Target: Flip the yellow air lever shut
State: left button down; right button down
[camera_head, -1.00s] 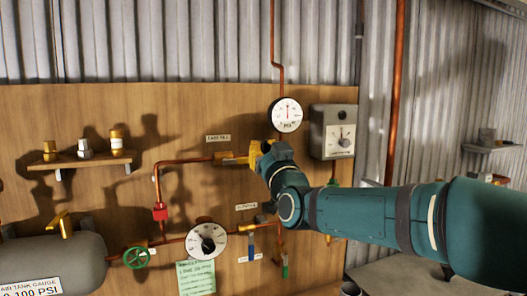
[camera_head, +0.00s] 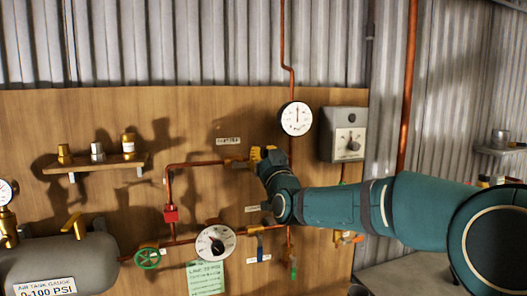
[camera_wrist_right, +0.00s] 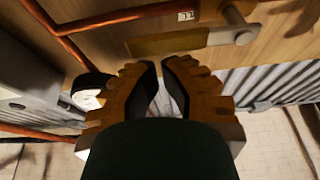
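A yellow lever (camera_head: 235,162) sits at the end of the upper copper pipe on the wooden board, below a small label. In the right wrist view, a flat yellow handle (camera_wrist_right: 168,42) lies just beyond my fingertips, beside a grey knob. My right gripper (camera_head: 262,156) is at the right end of the yellow lever and partly covers it. In the wrist view its fingertips (camera_wrist_right: 158,65) are almost together with nothing seen between them. Contact with the handle cannot be told. Another yellow lever (camera_head: 73,225) stands on the grey tank (camera_head: 60,252). My left gripper is not in view.
A round gauge (camera_head: 296,118) and a grey box with a dial (camera_head: 346,136) are right of the gripper. A shelf (camera_head: 100,166) holds small fittings at left.

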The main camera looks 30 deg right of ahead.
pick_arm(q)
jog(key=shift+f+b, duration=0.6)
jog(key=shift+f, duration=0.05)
pick_arm(e)
jog(key=shift+d+f+m, duration=0.1)
jog(key=shift+f+m, duration=0.2)
jog(key=shift+m, duration=0.2)
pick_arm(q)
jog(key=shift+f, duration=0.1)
